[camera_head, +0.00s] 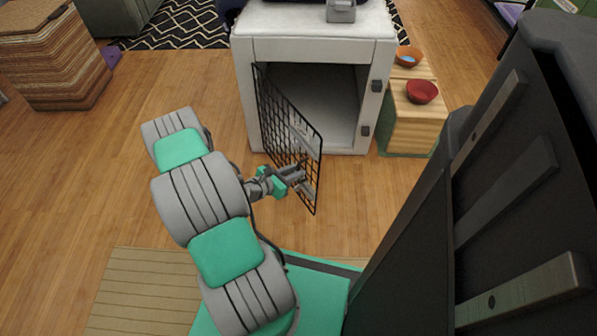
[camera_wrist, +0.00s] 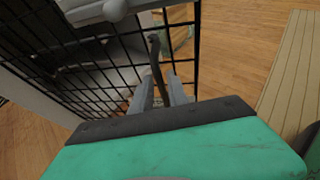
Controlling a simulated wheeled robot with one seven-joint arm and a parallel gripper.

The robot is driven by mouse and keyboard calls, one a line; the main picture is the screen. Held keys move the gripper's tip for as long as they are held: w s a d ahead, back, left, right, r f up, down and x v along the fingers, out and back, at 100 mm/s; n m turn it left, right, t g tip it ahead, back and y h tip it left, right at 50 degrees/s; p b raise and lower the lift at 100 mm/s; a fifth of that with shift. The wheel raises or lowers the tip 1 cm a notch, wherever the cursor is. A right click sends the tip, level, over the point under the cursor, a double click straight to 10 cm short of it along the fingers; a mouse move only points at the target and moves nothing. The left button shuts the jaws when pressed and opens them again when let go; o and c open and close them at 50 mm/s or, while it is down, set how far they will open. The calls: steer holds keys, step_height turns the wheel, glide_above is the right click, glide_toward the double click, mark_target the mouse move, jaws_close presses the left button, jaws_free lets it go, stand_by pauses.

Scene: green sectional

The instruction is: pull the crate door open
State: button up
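The white crate (camera_head: 315,49) stands at the back centre in the head view. Its black wire door (camera_head: 287,125) is hinged at the left of the opening and stands ajar, swung out toward me. The door's grid also fills the left of the wrist view (camera_wrist: 88,52). My gripper (camera_head: 303,183) is at the lower, free-edge part of the door. Its two fingers look apart, with a thin dark bar (camera_wrist: 157,65) between them in the wrist view. I cannot tell whether the fingers touch the bar or the door.
A wooden stand with a red bowl (camera_head: 422,91) and an orange bowl (camera_head: 408,56) stands right of the crate. Wooden floor (camera_head: 120,185) is clear left of the crate.

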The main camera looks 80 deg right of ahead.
steer(key=shift+x, duration=0.95)
steer(key=shift+c, duration=0.2)
jaws_close()
stand_by(0.4)
